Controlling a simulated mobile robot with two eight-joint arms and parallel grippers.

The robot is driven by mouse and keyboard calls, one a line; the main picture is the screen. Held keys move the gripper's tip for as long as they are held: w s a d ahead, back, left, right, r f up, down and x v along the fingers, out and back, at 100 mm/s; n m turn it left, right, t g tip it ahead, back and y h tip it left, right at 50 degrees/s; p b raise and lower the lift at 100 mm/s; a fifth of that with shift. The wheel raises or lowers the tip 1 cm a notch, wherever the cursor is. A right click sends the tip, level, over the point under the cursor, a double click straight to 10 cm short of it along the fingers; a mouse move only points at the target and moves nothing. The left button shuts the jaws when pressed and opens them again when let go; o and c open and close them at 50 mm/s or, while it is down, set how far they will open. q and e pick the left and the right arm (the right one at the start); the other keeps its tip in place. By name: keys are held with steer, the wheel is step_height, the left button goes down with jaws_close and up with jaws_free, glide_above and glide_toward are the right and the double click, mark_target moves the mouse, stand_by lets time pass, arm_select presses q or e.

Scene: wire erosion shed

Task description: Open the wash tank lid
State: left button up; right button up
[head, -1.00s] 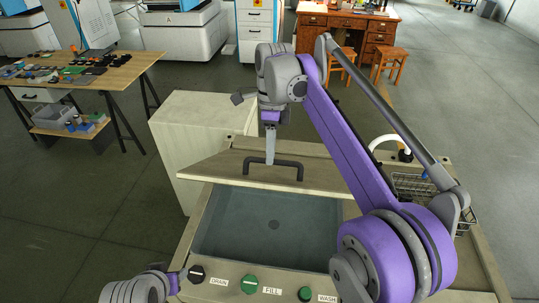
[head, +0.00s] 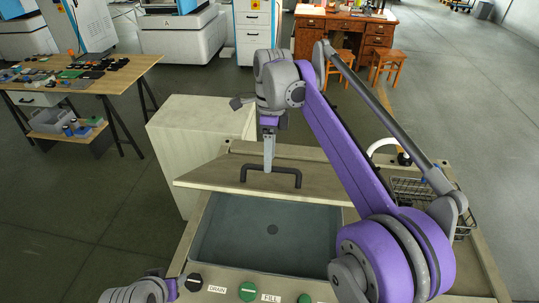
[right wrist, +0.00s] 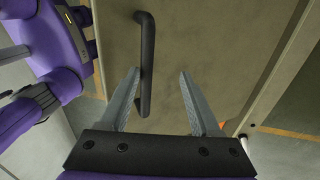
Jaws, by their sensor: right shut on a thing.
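The wash tank (head: 194,255) is in the middle of the head view, its grey basin open to sight at the front. Its beige lid (head: 215,178) is tilted up above the back of the basin. A dark bar handle (head: 285,171) is on the lid. My right gripper (head: 268,168) is at the handle and shut on it. In the right wrist view, the handle (right wrist: 147,60) passes between the tips of my right gripper (right wrist: 158,75), nearer the left finger. Part of my left arm shows at the lower left; its gripper is not seen.
Drain (head: 194,281), fill (head: 248,291) and wash (head: 305,299) buttons line the tank's front. A pale box (head: 190,150) stands behind on the left. A wire basket (head: 408,190) is at the right, partly behind my arm. A table (head: 120,80) with small parts is at far left.

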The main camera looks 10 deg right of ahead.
steer(key=shift+w, duration=0.1)
step_height(320, 180, up, 7)
steer(key=w, duration=0.1)
steer(key=shift+d+r, duration=0.2)
steer(key=shift+d, duration=0.05)
stand_by(0.3)
steer(key=shift+w, duration=0.1)
